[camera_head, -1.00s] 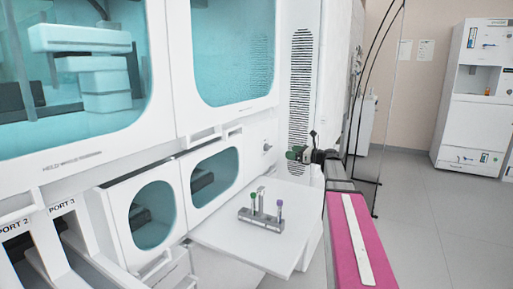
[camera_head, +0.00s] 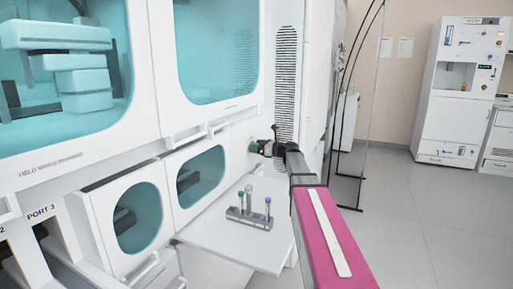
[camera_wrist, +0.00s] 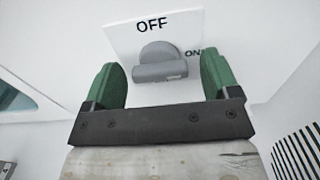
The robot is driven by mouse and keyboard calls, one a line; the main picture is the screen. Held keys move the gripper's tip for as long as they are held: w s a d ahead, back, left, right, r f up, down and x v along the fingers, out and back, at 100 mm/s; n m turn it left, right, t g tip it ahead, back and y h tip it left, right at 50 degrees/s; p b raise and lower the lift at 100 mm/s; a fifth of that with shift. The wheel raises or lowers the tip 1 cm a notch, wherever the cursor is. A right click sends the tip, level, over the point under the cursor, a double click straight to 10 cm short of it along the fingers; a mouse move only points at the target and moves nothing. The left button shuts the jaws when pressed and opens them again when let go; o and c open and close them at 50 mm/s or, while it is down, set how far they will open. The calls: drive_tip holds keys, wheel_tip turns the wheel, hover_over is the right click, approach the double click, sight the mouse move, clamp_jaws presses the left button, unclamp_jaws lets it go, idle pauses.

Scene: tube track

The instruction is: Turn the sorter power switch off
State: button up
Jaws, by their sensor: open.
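The sorter power switch (camera_wrist: 158,62) is a grey rotary knob on a white plate (camera_wrist: 125,42) in the wrist view. The plate reads OFF above the knob and ON to its right. The knob's bar lies sideways, its right end towards ON. My gripper (camera_wrist: 161,66) is open, with one green finger on each side of the knob and gaps to it. How far the fingertips are from the plate is hard to tell. In the head view my gripper (camera_head: 258,147) is at the white machine's front and hides the switch.
A white shelf (camera_head: 262,262) with a grey rack of several capped tubes (camera_head: 249,216) juts out below my gripper. Teal-windowed doors (camera_head: 195,175) are to the left. A black-edged clear panel (camera_head: 357,120) stands to the right, with open floor beyond.

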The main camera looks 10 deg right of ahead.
drive_tip(key=shift+a, duration=0.1)
drive_tip(key=c, duration=0.9)
drive_tip(key=shift+n, duration=0.4)
drive_tip(key=n, duration=1.7)
